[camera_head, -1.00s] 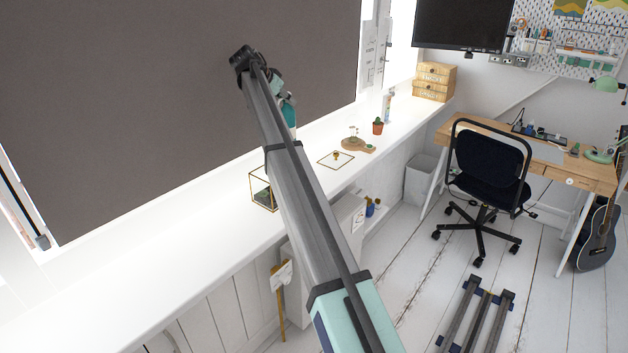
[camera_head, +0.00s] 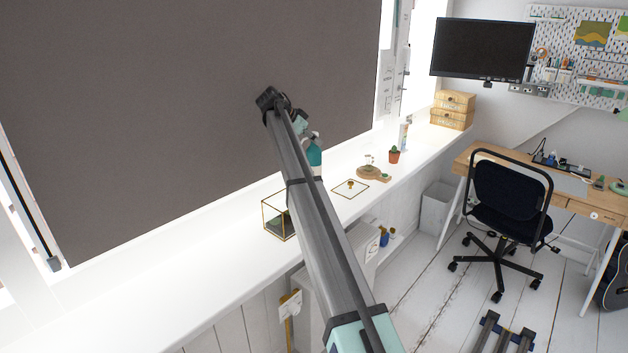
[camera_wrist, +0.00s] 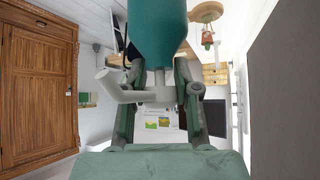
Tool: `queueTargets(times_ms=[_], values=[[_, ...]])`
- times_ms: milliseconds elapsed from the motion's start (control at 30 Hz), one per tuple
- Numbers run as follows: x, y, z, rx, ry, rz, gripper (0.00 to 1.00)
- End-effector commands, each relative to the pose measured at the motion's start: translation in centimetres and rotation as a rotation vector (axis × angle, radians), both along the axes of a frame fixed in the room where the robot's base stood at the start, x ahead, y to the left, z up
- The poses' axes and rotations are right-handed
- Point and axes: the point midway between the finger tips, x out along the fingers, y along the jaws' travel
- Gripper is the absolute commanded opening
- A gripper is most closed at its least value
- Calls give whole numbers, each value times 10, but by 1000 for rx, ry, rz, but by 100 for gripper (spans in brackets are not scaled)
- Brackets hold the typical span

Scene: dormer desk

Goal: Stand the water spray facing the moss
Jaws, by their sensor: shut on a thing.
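The water spray (camera_head: 315,154) is a teal bottle with a pale grey head, seen above the white sill beside my arm. In the wrist view its teal body (camera_wrist: 157,30) fills the top centre, and its pale head and trigger (camera_wrist: 140,95) lie between my fingers. My gripper (camera_wrist: 158,92) is shut on the spray. In the head view my arm hides most of the gripper. The moss (camera_head: 277,222) is a dark green mass low in a brass-edged glass terrarium (camera_head: 264,215) on the sill, left of the spray and partly behind my arm.
A brass-framed glass lid (camera_head: 343,193) with a knob lies flat on the sill. Beyond it are a wooden stand (camera_head: 372,174), a small potted cactus (camera_head: 394,156) and wooden drawers (camera_head: 452,110). The sill left of the terrarium is clear.

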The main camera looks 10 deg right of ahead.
Motion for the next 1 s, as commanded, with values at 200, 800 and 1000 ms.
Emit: queueTargets(times_ms=[200, 800, 1000], values=[[-1, 0, -50, -1, 0, 1, 0], [0, 0, -118, -1, 0, 1, 0], [0, 0, -142, -1, 0, 1, 0]])
